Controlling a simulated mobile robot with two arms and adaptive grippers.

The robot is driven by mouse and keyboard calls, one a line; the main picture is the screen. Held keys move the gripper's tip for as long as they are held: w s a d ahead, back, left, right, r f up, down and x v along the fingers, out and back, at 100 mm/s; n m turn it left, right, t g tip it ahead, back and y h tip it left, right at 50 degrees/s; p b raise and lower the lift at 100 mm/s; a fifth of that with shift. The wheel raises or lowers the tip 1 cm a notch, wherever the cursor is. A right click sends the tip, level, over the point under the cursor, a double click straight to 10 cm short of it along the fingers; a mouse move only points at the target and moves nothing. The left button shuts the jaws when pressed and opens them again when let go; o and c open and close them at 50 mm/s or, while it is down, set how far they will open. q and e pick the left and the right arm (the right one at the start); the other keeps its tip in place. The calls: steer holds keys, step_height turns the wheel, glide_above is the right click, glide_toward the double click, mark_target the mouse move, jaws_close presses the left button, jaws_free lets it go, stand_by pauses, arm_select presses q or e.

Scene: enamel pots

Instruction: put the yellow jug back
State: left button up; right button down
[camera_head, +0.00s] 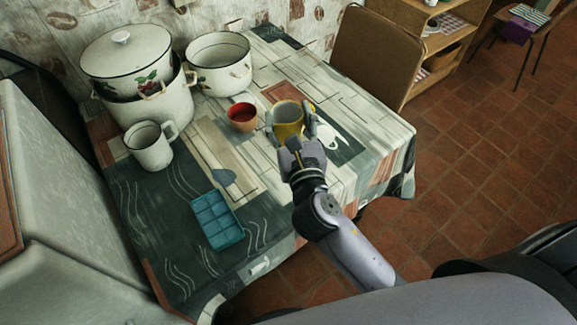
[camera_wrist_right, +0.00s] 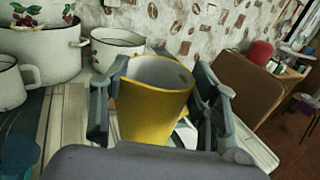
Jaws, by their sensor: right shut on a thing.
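The yellow jug (camera_head: 287,122) is at the right part of the table, upright, with its open top showing. My right gripper (camera_head: 292,126) is shut on it, one finger on each side. In the right wrist view the jug (camera_wrist_right: 152,105) fills the middle between the two fingers of the gripper (camera_wrist_right: 158,110). I cannot tell whether its base touches the table or is slightly above it. My left gripper is not in view.
A red-filled cup (camera_head: 242,117) stands just left of the jug. A white mug (camera_head: 150,146), stacked large pots (camera_head: 140,95) and a white pot (camera_head: 220,66) stand further left and back. A teal tray (camera_head: 215,220) lies in front. A chair (camera_head: 376,55) stands behind the table (camera_head: 385,125).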

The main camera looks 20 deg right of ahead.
steer(key=shift+f+b, duration=3)
steer(key=shift+f, duration=4.4)
steer(key=shift+f, duration=0.15)
steer(key=c, duration=0.6)
jaws_free()
